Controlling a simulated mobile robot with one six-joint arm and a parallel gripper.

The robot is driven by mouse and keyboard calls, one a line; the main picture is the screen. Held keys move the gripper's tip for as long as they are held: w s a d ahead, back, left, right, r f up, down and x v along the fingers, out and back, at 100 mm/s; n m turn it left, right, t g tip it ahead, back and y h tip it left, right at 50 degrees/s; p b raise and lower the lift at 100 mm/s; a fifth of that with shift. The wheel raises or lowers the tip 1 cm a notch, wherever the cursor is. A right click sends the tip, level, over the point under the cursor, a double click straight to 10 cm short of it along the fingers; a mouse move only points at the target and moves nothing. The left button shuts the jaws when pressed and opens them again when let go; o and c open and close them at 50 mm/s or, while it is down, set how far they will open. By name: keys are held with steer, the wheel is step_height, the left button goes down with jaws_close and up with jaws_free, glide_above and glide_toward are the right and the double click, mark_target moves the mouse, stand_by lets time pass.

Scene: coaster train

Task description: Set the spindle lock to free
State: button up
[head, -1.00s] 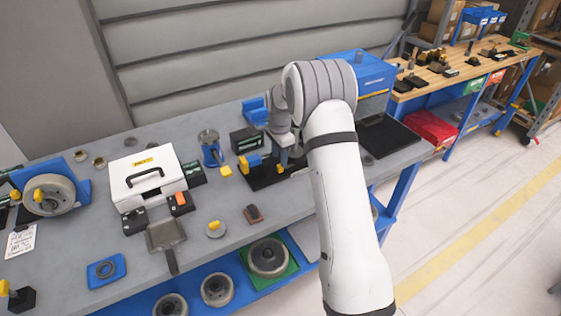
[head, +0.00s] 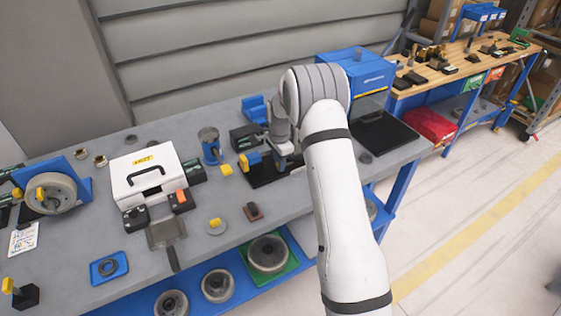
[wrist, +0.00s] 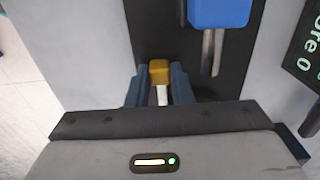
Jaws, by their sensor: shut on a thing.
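A yellow-topped lever (wrist: 158,72) with a pale stem stands over a black base plate in the wrist view; I take it to be the spindle lock. My gripper (wrist: 158,90) has its two blue-grey fingers on either side of it, shut on it. A blue block (wrist: 218,12) with two metal rods is just right of the lever. In the head view, my gripper (head: 284,150) is down at the black base (head: 265,178) of the fixture, beside a blue and yellow part (head: 250,160). The lever is hidden there by my arm. I cannot read its setting.
A dark box with green text (wrist: 304,48) is close on the right in the wrist view. A white case (head: 148,172), a blue spindle stand (head: 210,148) and several loose parts lie left on the grey bench. A black mat (head: 383,133) lies right of my arm.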

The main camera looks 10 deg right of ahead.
jaws_close()
steer(key=shift+r, duration=0.1)
